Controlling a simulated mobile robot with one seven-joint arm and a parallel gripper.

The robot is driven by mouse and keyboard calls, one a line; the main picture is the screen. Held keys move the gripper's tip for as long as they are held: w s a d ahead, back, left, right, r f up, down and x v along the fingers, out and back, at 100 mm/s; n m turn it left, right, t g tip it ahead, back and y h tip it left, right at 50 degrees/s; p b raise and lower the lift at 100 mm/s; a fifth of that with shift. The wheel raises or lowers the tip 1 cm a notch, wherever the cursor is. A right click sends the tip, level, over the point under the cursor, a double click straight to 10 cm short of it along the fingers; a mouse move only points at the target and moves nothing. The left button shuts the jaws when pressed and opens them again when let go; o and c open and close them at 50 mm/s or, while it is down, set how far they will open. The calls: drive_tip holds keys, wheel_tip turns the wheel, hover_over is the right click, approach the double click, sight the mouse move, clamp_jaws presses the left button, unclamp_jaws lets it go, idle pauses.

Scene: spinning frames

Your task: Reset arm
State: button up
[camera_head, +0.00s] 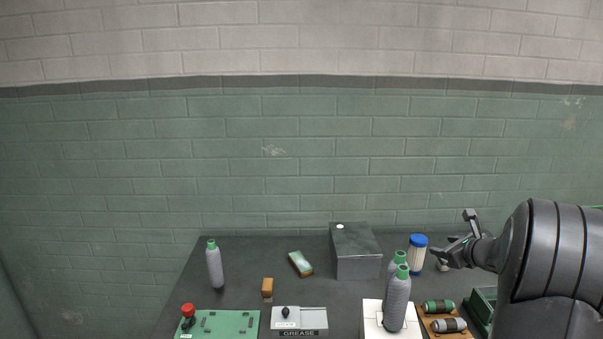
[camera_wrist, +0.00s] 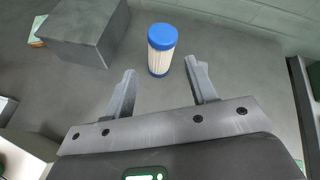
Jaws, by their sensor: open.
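My gripper (camera_head: 454,240) is at the right of the table in the head view, at the end of my dark arm. In the wrist view my gripper (camera_wrist: 160,88) has its two fingers spread wide with nothing between them. A white cylinder with blue ends (camera_wrist: 161,50) stands upright beyond the fingertips, apart from them. The same white cylinder (camera_head: 417,256) shows in the head view just left of my gripper.
A grey box (camera_head: 356,252) stands left of the cylinder. Grey bottles with green caps stand at the left (camera_head: 214,264) and front right (camera_head: 397,302). A green board (camera_head: 222,325) and a grease station (camera_head: 299,321) lie along the front. The middle table surface is mostly clear.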

drive_tip(key=s+a+r+n+g+y, duration=0.1)
drive_tip(key=s+a+r+n+g, duration=0.1)
drive_tip(key=s+a+r+n, duration=0.75)
drive_tip(key=s+a+r+n+g+y, duration=0.1)
drive_tip(key=s+a+r+n, duration=0.5)
drive_tip(key=a, duration=0.6)
drive_tip(key=s+a+f+n+g+h, duration=0.2)
drive_tip(key=s+f+n, duration=0.3)
drive_tip(key=s, duration=0.6)
drive_tip(key=s+a+f+n+g+h, duration=0.1)
drive_tip(key=s+a+f+n+h, duration=0.1)
drive_tip(key=s+f+n, duration=0.3)
drive_tip(key=s+a+n, duration=0.1)
drive_tip(key=s+n, duration=0.3)
drive_tip(key=s, duration=0.2)
drive_tip(key=shift+s+f+g, duration=0.2)
drive_tip(key=shift+g, duration=0.2)
